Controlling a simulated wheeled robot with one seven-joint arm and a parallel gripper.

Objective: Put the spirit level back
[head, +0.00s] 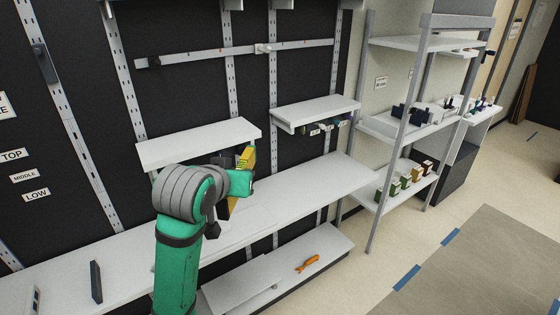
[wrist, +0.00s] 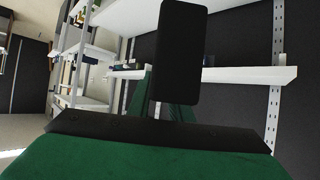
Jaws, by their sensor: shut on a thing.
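The spirit level appears to be the yellow bar (head: 247,158) at the end of my arm in the head view. It stands steeply tilted, and its middle is hidden behind my green wrist. My gripper (head: 223,208) is shut on it, above the long white shelf; the fingertips are mostly hidden. In the wrist view a dark block (wrist: 178,50) fills the upper middle; I cannot tell whether it is a finger or part of the held thing.
A long white shelf (head: 325,183) runs along the black wall, with two short shelves (head: 200,141) (head: 315,110) above it. An orange tool (head: 307,262) lies on the low shelf. A stocked rack (head: 410,125) stands right.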

